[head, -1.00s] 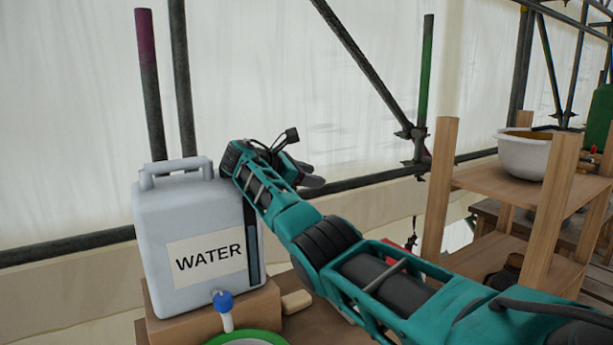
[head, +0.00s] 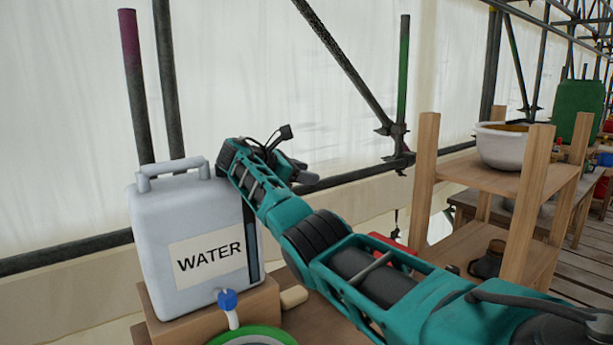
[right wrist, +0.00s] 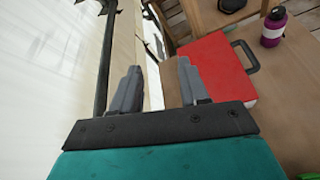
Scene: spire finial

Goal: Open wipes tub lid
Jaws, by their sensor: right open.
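No wipes tub can be made out in either view. My right gripper (head: 300,175) is beside and beyond the water container, in front of the pale sheeting; its fingers are mostly hidden by my own wrist in the head view. In the right wrist view its two grey fingers (right wrist: 157,85) stand apart with nothing between them. A red case (right wrist: 212,72) with a dark handle lies beyond and to the right of the fingers. My left gripper is not in view.
A white water container (head: 195,235) with a blue tap stands on a wooden block (head: 258,303). A wooden shelf (head: 480,176) at right holds a white bowl (head: 503,150). Dark scaffold poles (head: 345,65) cross behind. A purple bottle (right wrist: 273,28) stands near the red case.

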